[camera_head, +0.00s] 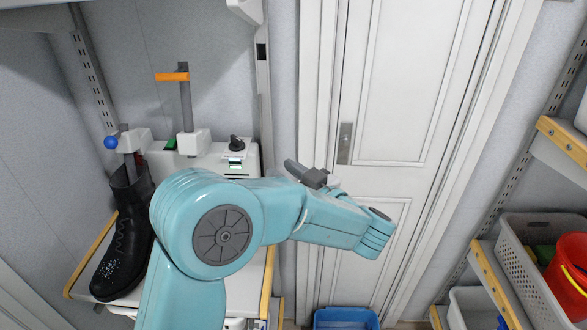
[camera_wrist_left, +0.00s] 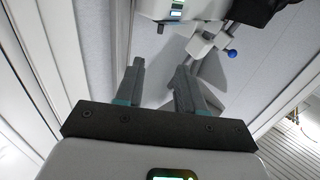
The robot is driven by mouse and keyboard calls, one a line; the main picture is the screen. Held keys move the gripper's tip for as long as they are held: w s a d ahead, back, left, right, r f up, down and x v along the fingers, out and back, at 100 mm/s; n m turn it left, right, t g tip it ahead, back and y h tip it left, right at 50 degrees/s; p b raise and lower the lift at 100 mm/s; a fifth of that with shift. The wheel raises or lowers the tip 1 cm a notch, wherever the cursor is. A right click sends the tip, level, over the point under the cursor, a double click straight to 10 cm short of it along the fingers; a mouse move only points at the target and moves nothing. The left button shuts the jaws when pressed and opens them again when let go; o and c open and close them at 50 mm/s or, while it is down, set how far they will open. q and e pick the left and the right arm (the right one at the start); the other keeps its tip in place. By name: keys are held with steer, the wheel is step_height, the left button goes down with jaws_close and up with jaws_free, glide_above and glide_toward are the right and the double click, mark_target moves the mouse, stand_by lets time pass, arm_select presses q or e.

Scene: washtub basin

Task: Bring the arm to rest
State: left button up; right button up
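My left arm (camera_head: 225,230) comes in from the lower left and bends across the middle of the head view. My left gripper (camera_head: 293,166) shows as dark grey fingers above the forearm, in front of the white door. In the left wrist view, the two fingers of the left gripper (camera_wrist_left: 160,82) stand apart with nothing held between them. Part of the gripper is hidden behind the forearm in the head view. My right gripper is in neither view.
A black boot (camera_head: 122,235) stands at left by a white machine with a blue knob (camera_head: 110,142) and orange handle (camera_head: 172,76). A white door (camera_head: 405,90) is behind. A blue bin (camera_head: 345,318) is below; a grey basket (camera_head: 520,265) with a red bucket (camera_head: 568,270) is at right.

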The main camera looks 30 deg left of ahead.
arm_select(q)
steer(key=w+d+f+m+t+h, duration=0.1)
steer(key=d+f+m+t+h, duration=0.2)
steer(key=f, duration=0.6)
steer(key=w+d+f+m+t+h, duration=0.1)
steer(key=w+d+f+m+h, duration=0.15)
steer(key=f+h, duration=0.4)
steer(key=w+d+f+m+t+h, duration=0.1)
steer(key=f+m+t+h, duration=0.2)
steer(key=f, duration=0.8)
steer(key=s+d+f+m+g+h, duration=0.3)
steer(key=s+d+f+g+h, duration=0.4)
steer(key=s+f, duration=0.65)
steer(key=s+d+f+g+h, duration=0.1)
steer(key=s+d+g, duration=0.1)
steer(key=s, duration=0.5)
steer(key=s+d+f+m+g+h, duration=0.1)
steer(key=s+d+g, duration=0.1)
steer(key=s, duration=0.4)
steer(key=shift+s+d+f+g, duration=0.15)
steer(key=shift+s+d+g, duration=0.05)
steer(key=shift+s+g, duration=0.15)
